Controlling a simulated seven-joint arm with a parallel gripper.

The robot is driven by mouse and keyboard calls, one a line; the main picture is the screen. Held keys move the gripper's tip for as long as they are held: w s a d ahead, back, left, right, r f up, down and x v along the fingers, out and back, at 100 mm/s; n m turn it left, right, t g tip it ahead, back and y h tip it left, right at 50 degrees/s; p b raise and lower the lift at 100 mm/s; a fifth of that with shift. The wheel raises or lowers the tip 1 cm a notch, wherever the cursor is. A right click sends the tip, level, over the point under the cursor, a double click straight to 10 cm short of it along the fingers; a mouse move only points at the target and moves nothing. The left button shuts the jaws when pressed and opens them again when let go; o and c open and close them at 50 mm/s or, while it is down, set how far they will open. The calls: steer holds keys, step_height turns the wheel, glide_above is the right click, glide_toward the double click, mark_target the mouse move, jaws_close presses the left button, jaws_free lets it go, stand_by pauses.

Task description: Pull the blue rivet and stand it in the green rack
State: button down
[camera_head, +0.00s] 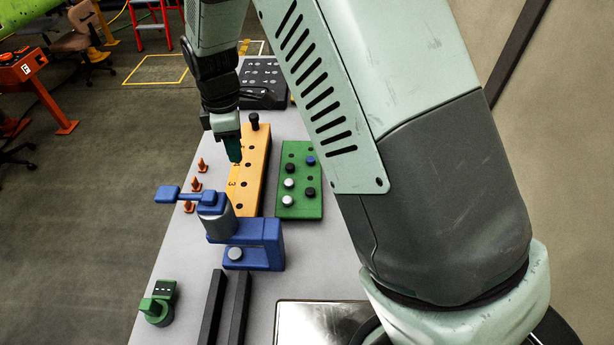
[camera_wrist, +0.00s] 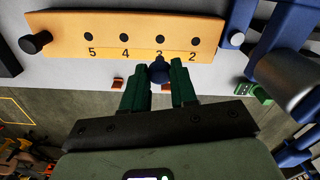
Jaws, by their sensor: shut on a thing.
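My gripper (camera_wrist: 158,84) is shut on a dark blue rivet (camera_wrist: 158,70) in the wrist view. The rivet sits between the green fingertips, in front of the orange block's edge near the number 3. In the head view my gripper (camera_head: 235,158) is over the orange block (camera_head: 250,165), and the held rivet cannot be made out. The holes by 5, 4, 3 and 2 look empty in the wrist view. The green rack (camera_head: 300,213) is right of the block in the head view and holds a blue rivet (camera_head: 310,161) with several black and white ones.
A black rivet (camera_head: 254,121) stands at the block's far end. A blue clamp (camera_head: 250,240) stands at its near end, with its handle (camera_head: 168,194) reaching left. Small orange cones (camera_head: 196,184) line the left side. Two dark bars (camera_head: 213,305) lie in front.

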steer(key=w+d+f, duration=0.3)
steer(key=d, duration=0.5)
steer(key=w+d+f, duration=0.3)
steer(key=d, duration=0.5)
steer(key=shift+d+f, duration=0.15)
steer(key=shift+f, duration=2.8)
steer(key=shift+f, duration=0.1)
steer(key=shift+f, duration=1.2)
steer(key=c, duration=0.8)
jaws_free()
